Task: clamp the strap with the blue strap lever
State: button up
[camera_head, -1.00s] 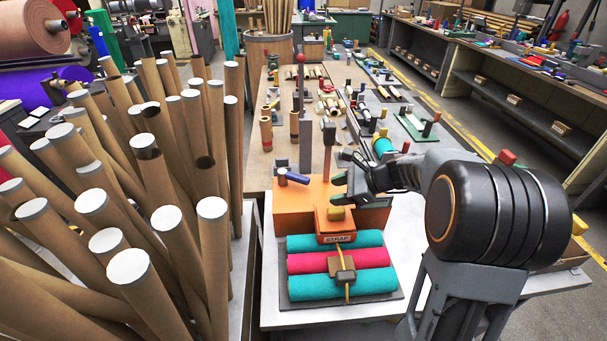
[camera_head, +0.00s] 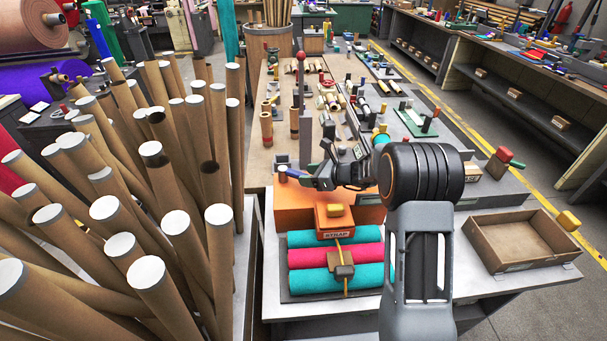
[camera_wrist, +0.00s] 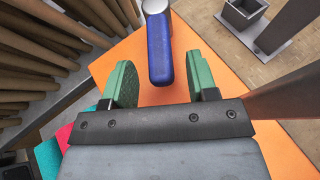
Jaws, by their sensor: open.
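The blue strap lever (camera_head: 291,173) sits on the orange strap block (camera_head: 290,216) at its back left. In the wrist view the blue lever (camera_wrist: 160,48) lies between the two green finger pads, just ahead of them, with a gap on each side. My gripper (camera_head: 312,181) is open over the block, beside the lever; it also shows in the wrist view (camera_wrist: 162,80). A yellow strap (camera_head: 346,284) with a brown-grey buckle (camera_head: 342,264) crosses two teal felt rolls (camera_head: 310,284) and a pink one (camera_head: 305,257) in front of the block.
Many tall cardboard tubes (camera_head: 225,225) crowd the left side. A red-topped post (camera_head: 301,90) rises behind the block. An open cardboard tray (camera_head: 515,258) stands at the right. The white bench between the rolls and tray is partly covered by my arm.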

jog(key=shift+x, duration=1)
grip_shut()
